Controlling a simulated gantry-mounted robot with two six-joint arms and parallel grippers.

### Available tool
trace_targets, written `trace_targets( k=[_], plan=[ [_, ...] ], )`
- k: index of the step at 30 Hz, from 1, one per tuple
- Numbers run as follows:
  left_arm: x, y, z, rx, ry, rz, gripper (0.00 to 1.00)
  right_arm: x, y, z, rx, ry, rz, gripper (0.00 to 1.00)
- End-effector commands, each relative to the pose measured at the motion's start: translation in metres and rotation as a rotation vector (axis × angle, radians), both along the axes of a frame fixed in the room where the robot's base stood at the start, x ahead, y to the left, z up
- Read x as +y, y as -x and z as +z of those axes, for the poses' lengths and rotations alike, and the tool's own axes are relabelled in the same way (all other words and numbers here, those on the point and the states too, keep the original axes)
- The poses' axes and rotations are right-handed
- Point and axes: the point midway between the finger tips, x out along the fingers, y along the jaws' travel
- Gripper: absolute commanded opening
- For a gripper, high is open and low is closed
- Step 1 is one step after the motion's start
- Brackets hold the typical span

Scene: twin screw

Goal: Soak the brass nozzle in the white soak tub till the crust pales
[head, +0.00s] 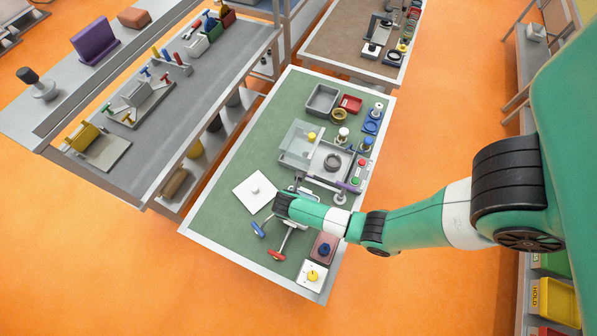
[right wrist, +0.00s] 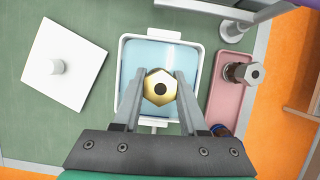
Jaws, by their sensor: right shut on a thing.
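The white soak tub (right wrist: 119,72) lies under the nozzle and fingers, with light blue liquid (right wrist: 157,54) inside. I cannot tell how deep the nozzle sits, or whether it touches the liquid. No separate crust is clear on the visible face. In the head view my right arm's end hides the nozzle and most of the tub. My left gripper is not in view.
A white square plate (right wrist: 80,95) with a round peg stands left of the tub. A pink tray (right wrist: 226,101) with a metal hex-headed part stands close on the right. A red-handled tool (head: 279,254) and a yellow-knobbed white plate (head: 317,266) lie near the front.

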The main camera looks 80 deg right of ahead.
Motion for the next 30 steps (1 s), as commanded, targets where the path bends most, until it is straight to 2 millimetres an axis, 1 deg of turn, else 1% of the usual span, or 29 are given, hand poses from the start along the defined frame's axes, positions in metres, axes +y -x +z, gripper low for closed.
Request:
trace_targets(
  k=[1, 6, 12, 15, 30],
  plan=[
    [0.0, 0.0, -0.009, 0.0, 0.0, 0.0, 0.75, 0.0, 0.0, -0.01, 0.0, 0.0, 0.0, 0.0],
    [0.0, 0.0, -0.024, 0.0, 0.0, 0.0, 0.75, 0.0, 0.0, -0.03, 0.001, 0.001, 0.001, 0.0],
    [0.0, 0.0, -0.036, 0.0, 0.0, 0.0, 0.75, 0.0, 0.0, -0.046, 0.0, 0.001, 0.0, 0.0],
    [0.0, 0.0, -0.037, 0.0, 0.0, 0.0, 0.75, 0.0, 0.0, -0.049, 0.0, 0.001, 0.0, 0.0],
    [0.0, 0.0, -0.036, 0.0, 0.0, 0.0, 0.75, 0.0, -0.001, -0.048, 0.0, 0.001, 0.0, 0.0]
  ],
)
